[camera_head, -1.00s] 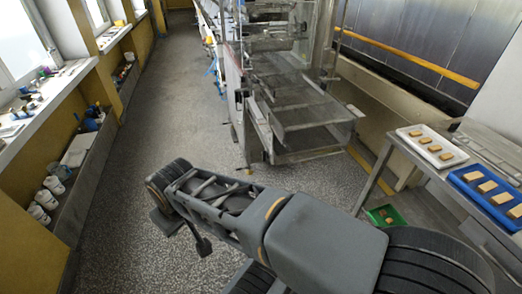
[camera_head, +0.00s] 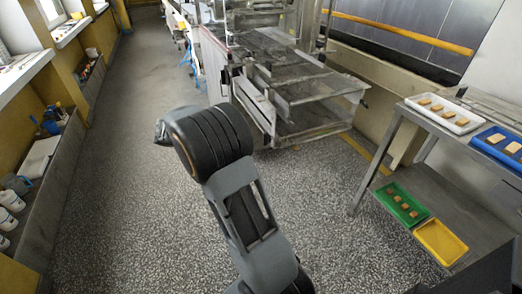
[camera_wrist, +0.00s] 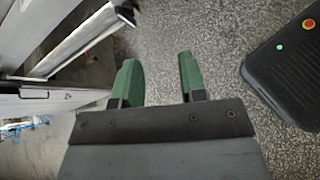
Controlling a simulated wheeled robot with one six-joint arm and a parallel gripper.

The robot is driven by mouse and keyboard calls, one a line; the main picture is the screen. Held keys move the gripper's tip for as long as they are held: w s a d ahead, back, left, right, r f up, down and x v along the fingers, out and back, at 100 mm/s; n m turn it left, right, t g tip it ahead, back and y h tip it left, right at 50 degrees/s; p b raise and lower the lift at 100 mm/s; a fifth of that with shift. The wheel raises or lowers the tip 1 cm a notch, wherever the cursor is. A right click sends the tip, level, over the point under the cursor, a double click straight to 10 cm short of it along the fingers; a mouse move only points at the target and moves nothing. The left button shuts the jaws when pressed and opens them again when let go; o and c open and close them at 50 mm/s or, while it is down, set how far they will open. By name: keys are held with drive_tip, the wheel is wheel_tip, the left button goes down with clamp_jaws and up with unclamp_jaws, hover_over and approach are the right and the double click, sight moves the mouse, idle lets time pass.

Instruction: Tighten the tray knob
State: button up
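The enrober machine stands at the top middle of the head view, with a wire mesh belt and a flat tray (camera_head: 318,122) low at its near end. I cannot make out the tray knob for certain in either view. My gripper (camera_wrist: 160,65) shows in the wrist view with two green fingers apart and nothing between them. Bare speckled floor lies beyond the fingers. Metal parts of the machine (camera_wrist: 85,42) are to the left of the fingers, apart from them. In the head view my arm's wrist hides most of the gripper.
A metal table at right holds a white tray (camera_head: 443,123) and a blue tray (camera_head: 481,136) with bars. On its lower shelf are a green tray (camera_head: 391,188) and a yellow tray (camera_head: 436,231). A ledge with bottles runs along the left wall. The floor between is clear.

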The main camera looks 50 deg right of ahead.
drive_tip(key=w+d+f+n+g+h+b, duration=0.2)
drive_tip(key=w+d+f+n+h+b, duration=0.3)
drive_tip(key=f, duration=0.4)
drive_tip(key=m, duration=0.1)
approach(268, 138)
drive_tip(key=w+x, duration=0.1)
drive_tip(key=x, duration=0.6)
drive_tip(key=shift+d+r+b, duration=0.25)
drive_tip(key=shift+d+b, duration=0.1)
drive_tip(key=shift+s, duration=0.1)
drive_tip(key=shift+c, duration=0.3)
clamp_jaws()
